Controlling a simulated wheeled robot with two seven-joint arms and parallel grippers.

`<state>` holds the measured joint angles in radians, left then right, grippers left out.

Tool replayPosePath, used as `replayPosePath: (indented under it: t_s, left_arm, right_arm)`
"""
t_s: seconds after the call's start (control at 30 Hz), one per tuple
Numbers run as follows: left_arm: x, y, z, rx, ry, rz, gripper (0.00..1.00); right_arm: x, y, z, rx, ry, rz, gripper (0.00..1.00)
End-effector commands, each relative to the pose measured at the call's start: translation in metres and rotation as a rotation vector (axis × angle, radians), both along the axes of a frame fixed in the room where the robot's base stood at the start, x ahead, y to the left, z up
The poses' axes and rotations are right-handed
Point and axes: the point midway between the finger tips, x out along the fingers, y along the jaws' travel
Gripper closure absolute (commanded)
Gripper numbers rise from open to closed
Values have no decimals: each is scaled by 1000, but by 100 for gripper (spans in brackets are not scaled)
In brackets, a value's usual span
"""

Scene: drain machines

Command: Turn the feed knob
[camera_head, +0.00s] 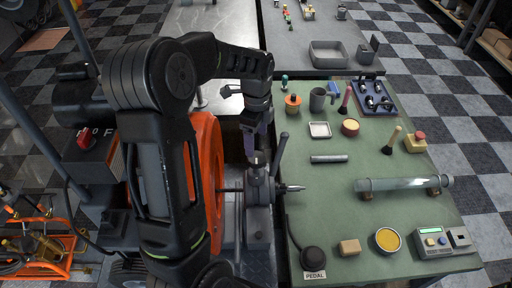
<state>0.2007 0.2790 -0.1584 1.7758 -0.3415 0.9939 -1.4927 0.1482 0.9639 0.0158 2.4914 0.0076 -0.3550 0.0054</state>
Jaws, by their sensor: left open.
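The feed unit (258,214) is a grey metal block on the drain machine, right of its orange drum (206,150). A small dark knob-like top (258,158) stands on it, and I take this as the feed knob. A dark lever (279,153) rises just right of it. My left gripper (251,150) points down from above, open, with its fingertips close to the knob-like top. I cannot tell whether they touch it. My left arm covers much of the drum. My right gripper is not in view.
A green bench (335,215) on the right holds a clear tube (400,184), a pedal (313,260), a yellow tin (388,240) and a small control box (433,241). A red switch (85,138) is at the left. Checkered floor lies open at the far right.

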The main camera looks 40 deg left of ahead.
Motion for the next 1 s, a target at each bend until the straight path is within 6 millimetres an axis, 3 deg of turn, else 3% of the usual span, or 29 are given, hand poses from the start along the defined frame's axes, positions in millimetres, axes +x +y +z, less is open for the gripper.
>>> replayPosePath:
  t_s: [0.37, 0.8, 1.0]
  left_arm:
    - [0, 0, -7, -1, 2, 0, 26]
    - [-1, 0, -68, -1, 4, 0, 26]
    - [0, 0, -78, 0, 0, 0, 26]
  right_arm:
    - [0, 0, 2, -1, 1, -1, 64]
    - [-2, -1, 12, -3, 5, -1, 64]
    - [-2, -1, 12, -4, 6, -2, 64]
